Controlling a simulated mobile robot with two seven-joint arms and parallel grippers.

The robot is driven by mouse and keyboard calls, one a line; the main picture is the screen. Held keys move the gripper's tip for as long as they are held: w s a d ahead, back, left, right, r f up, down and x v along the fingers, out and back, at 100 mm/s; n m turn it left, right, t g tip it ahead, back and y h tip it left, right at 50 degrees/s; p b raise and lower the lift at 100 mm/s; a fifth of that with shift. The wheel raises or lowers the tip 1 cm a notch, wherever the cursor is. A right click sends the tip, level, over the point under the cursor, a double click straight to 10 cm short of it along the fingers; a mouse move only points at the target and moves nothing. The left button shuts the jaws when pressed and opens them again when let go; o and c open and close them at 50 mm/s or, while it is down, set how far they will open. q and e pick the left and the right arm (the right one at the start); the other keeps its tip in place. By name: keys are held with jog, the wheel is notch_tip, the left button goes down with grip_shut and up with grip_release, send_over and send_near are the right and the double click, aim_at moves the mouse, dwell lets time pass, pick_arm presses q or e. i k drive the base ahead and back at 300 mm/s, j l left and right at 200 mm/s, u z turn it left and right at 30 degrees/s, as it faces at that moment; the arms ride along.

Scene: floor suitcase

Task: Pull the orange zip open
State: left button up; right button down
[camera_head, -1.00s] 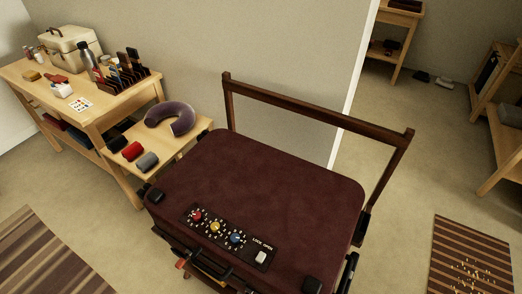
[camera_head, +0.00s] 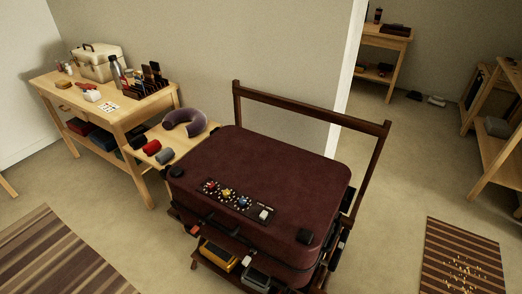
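A dark maroon suitcase (camera_head: 262,168) lies flat and shut on a dark wooden rack (camera_head: 310,107). Its top carries a dial panel with red, yellow and blue dials (camera_head: 227,192) and a white switch (camera_head: 264,214). A dark handle shows on its near side. I cannot clearly make out the orange zip on the shadowed near side. Neither of my grippers is in view.
A yellow-orange box (camera_head: 217,256) and a grey item sit low under the suitcase. A wooden workbench (camera_head: 130,118) with a low shelf holding a purple neck pillow (camera_head: 186,122) stands left. Striped rugs (camera_head: 55,258) lie on open floor.

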aim_at(194, 231)
jog(key=i, duration=0.75)
jog(key=k+l+u, duration=0.15)
jog(key=k+l, duration=0.2)
jog(key=k+l+u, duration=0.2)
jog(key=k+l, duration=0.15)
jog(key=k, duration=0.2)
jog(key=k+l+u, duration=0.15)
jog(key=k, duration=0.35)
